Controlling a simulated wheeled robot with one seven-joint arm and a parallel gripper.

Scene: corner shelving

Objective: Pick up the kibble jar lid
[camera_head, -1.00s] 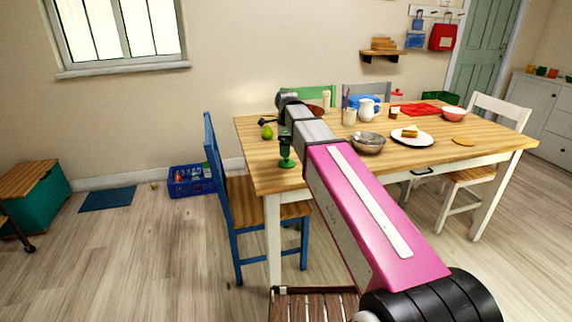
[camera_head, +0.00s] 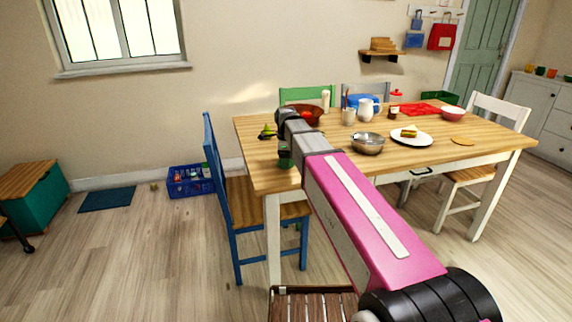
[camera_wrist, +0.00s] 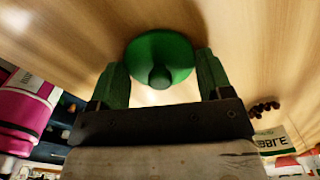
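The kibble jar lid (camera_wrist: 160,58) is a round green disc with a knob in the middle. In the wrist view it lies on the wooden table, its knob toward the camera. My gripper (camera_wrist: 163,70) has two green fingers, one on each side of the lid with the knob between them. The fingers look apart, and I see no clear grip on the lid. In the head view my gripper (camera_head: 285,158) is low over the table's near left corner and mostly hides the lid. A label ending in "IBBLE" (camera_wrist: 272,141) shows at lower right in the wrist view.
The table (camera_head: 430,152) also holds a green pear (camera_head: 268,131), a metal bowl (camera_head: 368,144), a plate (camera_head: 412,140) with food and a white jug (camera_head: 369,107). A blue chair (camera_head: 240,205) stands against its left side. Small brown pieces (camera_wrist: 264,106) lie right of the gripper.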

